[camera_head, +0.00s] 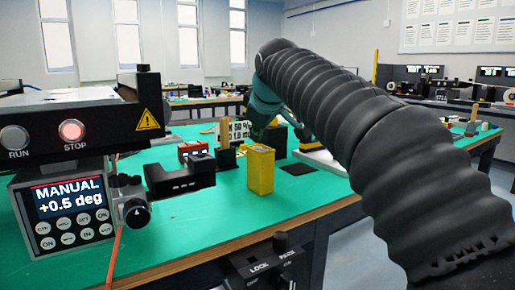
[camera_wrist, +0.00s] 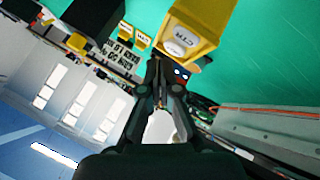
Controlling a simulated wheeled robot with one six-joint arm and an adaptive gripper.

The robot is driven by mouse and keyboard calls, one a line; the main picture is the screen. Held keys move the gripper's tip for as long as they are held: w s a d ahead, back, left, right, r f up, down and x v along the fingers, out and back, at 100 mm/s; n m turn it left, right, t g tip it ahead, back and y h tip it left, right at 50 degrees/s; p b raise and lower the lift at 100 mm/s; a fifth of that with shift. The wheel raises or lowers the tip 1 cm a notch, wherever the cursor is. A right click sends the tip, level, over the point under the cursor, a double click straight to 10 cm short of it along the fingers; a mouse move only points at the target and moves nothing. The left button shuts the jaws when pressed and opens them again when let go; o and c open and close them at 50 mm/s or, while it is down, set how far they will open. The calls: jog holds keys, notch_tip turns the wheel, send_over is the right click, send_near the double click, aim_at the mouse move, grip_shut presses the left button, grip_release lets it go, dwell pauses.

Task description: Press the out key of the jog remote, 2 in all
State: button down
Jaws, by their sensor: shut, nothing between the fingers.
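A yellow upright box (camera_head: 260,171), which looks like the jog remote, stands on the green table in the head view. In the wrist view the yellow box (camera_wrist: 205,22) is at the top, with a pale lettered key or label and a small dark panel with red and blue marks near the fingers. I cannot tell which key is the out key. My gripper (camera_wrist: 160,88) is shut and empty, its fingertips close to the yellow box; contact cannot be made out. In the head view my arm reaches behind the box and the fingertips are unclear.
At left a conveyor unit has a lit STOP button (camera_head: 72,130) and a display (camera_head: 70,198) reading MANUAL +0.5 deg. A black block (camera_head: 180,177) and a red-black device (camera_head: 193,150) lie left of the box. The green table's front (camera_head: 215,228) is clear.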

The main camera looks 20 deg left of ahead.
aim_at(257, 147)
jog(key=shift+f, duration=0.3)
jog(key=shift+f+b, duration=0.3)
jog(key=shift+f, duration=0.15)
dwell(0.7)
jog(key=shift+r, duration=0.2)
jog(key=shift+r+p, duration=0.7)
jog(key=shift+p, duration=0.3)
notch_tip(257, 147, up, 5)
jog(key=p, duration=0.5)
dwell(0.5)
